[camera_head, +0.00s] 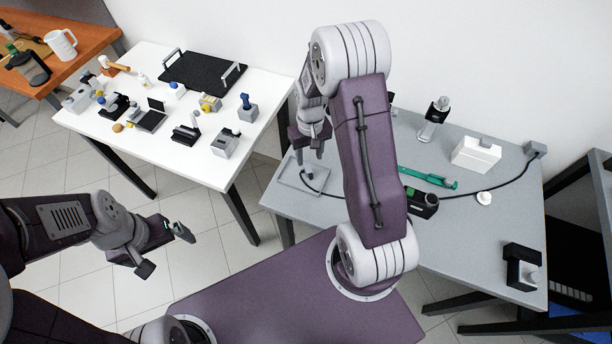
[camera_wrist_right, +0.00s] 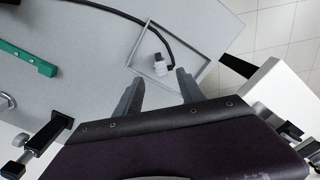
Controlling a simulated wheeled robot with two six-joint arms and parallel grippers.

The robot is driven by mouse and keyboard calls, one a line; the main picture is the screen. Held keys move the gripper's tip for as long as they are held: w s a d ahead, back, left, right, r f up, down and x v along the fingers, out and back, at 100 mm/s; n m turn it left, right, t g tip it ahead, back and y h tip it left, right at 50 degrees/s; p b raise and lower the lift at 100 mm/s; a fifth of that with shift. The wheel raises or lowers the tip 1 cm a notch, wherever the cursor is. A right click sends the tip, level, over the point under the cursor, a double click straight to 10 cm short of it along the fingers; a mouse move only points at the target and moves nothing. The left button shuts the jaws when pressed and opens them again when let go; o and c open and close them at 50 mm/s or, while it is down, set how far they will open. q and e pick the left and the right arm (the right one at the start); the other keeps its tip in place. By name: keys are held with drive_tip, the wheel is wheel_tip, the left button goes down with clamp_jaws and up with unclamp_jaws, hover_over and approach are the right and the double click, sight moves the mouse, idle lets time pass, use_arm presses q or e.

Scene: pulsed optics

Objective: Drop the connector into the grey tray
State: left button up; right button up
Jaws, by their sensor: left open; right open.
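The grey tray (camera_head: 288,179) is shallow and lies at the left end of the grey table. It also shows in the right wrist view (camera_wrist_right: 190,60). The connector (camera_wrist_right: 160,67), a small pale block on the end of a black cable, appears inside the tray's outline; it shows small and dark in the head view (camera_head: 308,175). My right gripper (camera_head: 309,153) is above the tray, open, its fingers (camera_wrist_right: 158,80) apart with nothing between them, the connector just beyond the tips. My left gripper (camera_head: 165,250) is open and empty over the floor, away from both tables.
The black cable (camera_head: 487,194) runs across the grey table to a grey box (camera_head: 537,149). A green tool (camera_head: 427,178), a white box (camera_head: 476,153) and a black holder (camera_head: 421,203) stand right of the tray. A white table (camera_head: 190,90) with optics parts is at left.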

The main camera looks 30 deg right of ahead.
wheel_tip(320, 180, up, 3)
drive_tip(key=shift+f, duration=0.1)
idle(0.6)
drive_tip(key=s+a+r+n+t, duration=0.1)
drive_tip(key=s+a+r, duration=0.1)
drive_tip(key=a+r, duration=0.35)
drive_tip(key=s+a, duration=0.2)
drive_tip(key=s, duration=0.8)
drive_tip(key=shift+s+f, duration=0.25)
drive_tip(key=shift+s, duration=0.1)
drive_tip(key=shift+w, duration=0.1)
